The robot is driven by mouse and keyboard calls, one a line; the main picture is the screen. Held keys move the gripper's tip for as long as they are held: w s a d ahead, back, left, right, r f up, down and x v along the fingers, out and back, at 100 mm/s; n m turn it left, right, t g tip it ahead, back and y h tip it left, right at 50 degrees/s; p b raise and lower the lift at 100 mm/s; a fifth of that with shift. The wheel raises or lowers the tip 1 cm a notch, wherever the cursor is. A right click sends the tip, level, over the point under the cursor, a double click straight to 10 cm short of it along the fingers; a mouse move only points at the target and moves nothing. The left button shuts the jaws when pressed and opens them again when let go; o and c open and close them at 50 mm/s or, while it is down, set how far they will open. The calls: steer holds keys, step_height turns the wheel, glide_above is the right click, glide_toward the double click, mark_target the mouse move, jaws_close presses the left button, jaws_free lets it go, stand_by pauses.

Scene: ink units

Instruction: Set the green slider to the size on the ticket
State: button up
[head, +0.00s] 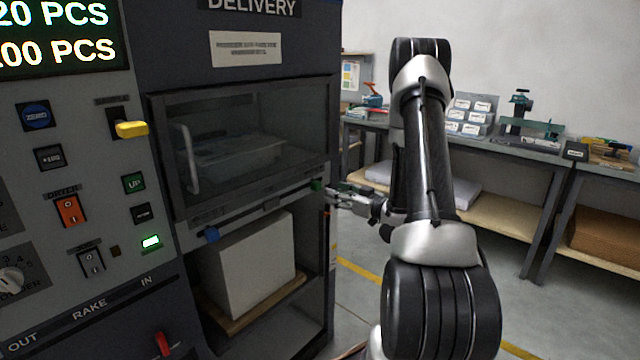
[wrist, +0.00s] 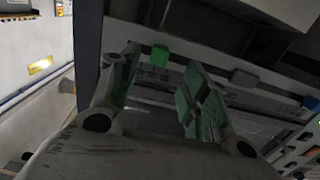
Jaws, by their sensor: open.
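The green slider (head: 316,185) sits at the right end of the rail (head: 265,207) under the glass door in the head view. In the wrist view the green slider (wrist: 159,55) shows between my fingertips, a little beyond them. My gripper (head: 334,192) is open and empty, just right of the slider in the head view. Its two green-padded fingers (wrist: 163,66) are spread in the wrist view. I cannot tell whether either finger touches the slider. A white paper (head: 246,49) hangs above the door, its small print unreadable. I cannot identify a ticket.
A blue slider (head: 211,234) sits farther left on the rail. Below it a pale box (head: 250,265) stands on a shelf. The control panel (head: 90,200) with buttons and a yellow lever (head: 132,129) is at left. Benches (head: 500,150) stand behind my arm, with open floor before them.

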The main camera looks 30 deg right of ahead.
mark_target(319, 184)
steer(key=x, duration=0.5)
steer(key=r+x, duration=0.1)
steer(key=x, duration=0.1)
steer(key=shift+w+a, duration=0.1)
steer(key=shift+w, duration=0.3)
jaws_close()
